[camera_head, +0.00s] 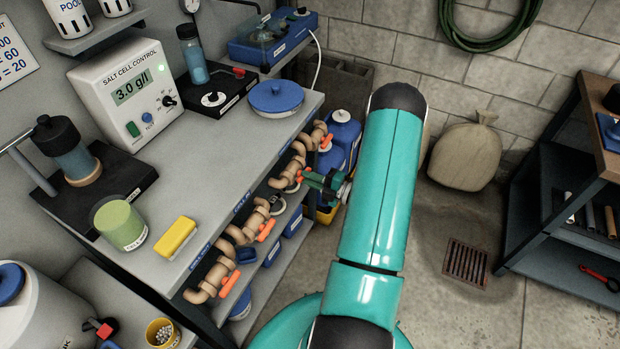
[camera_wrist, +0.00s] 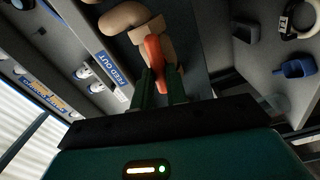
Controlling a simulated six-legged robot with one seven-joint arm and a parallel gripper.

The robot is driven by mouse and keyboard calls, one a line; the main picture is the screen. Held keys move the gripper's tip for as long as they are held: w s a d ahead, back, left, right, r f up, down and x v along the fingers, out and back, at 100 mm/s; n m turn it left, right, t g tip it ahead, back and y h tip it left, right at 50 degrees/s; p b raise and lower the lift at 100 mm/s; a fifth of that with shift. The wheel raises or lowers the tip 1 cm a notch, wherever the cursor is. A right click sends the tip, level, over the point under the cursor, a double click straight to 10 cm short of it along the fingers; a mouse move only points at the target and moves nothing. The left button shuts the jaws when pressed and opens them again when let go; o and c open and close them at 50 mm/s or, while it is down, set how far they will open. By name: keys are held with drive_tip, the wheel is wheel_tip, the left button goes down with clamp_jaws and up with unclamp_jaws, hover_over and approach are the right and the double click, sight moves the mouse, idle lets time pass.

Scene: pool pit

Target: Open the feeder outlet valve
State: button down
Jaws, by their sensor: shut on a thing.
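The feeder outlet valve is in the tan pipework under the bench edge, beside a blue "FEED OUT" label (camera_wrist: 113,68) in the wrist view. Its orange lever handle (camera_wrist: 154,52) points from the tan pipe (camera_wrist: 149,28) toward my gripper. My gripper (camera_wrist: 161,80) is shut on this handle, with one dark green finger on each side of it. In the head view my gripper (camera_head: 311,179) reaches in from the right to the pipes at the bench front. My teal arm stands to its right, and the gripped handle is mostly hidden there.
Other orange handles (camera_head: 266,230) sit on the tan pipes along the bench (camera_head: 240,130) front. Blue containers (camera_head: 343,133) stand behind my gripper. A floor drain (camera_head: 466,262), a sack (camera_head: 464,155) and a dark shelf rack (camera_head: 560,190) are to the right. The floor between is clear.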

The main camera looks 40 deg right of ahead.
drive_tip(key=shift+s+d+f+n, duration=0.1)
drive_tip(key=shift+n, duration=0.9)
drive_tip(key=c, duration=1.4)
unclamp_jaws()
drive_tip(key=v, duration=1.3)
drive_tip(key=shift+s, duration=0.4)
